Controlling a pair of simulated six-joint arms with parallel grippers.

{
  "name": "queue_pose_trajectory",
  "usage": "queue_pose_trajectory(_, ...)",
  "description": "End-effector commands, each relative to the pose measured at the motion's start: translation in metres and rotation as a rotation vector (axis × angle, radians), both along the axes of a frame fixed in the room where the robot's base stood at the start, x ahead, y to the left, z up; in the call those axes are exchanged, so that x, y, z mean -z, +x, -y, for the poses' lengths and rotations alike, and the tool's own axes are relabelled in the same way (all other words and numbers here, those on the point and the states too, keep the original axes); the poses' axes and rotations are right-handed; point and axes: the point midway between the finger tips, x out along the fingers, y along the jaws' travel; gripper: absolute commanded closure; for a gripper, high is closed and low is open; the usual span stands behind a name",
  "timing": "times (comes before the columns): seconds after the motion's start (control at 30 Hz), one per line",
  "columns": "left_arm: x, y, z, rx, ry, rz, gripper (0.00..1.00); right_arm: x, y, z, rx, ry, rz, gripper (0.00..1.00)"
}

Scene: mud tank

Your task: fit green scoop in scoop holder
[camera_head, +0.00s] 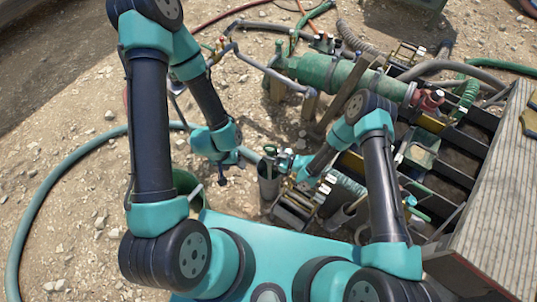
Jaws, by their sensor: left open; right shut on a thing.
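My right gripper (281,157) is shut on the green scoop (270,150). Only a small green part of the scoop shows, at the top of the scoop holder (268,185). The scoop holder is a grey upright tube in the middle of the view, just below the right gripper. I cannot tell how far the scoop sits inside the tube, as its lower part is hidden. My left gripper (223,178) is open and empty, to the left of the holder and apart from it.
A rack of tools (300,207) stands right of the holder, close to my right arm. A large green cylinder (330,72) with pipes lies behind. A wooden-sided box (490,225) is at the right. A teal hose (48,185) curves over open stony ground at the left.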

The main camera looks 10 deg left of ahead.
Motion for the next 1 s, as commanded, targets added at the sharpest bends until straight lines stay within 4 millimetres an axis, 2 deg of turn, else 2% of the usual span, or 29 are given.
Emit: queue_pose_trajectory(1.0, 0.000, 0.000, 0.000, 0.000, 0.000, 0.000, 0.43, 0.015, -0.002, 0.001, 0.003, -0.003, -0.006, 1.00)
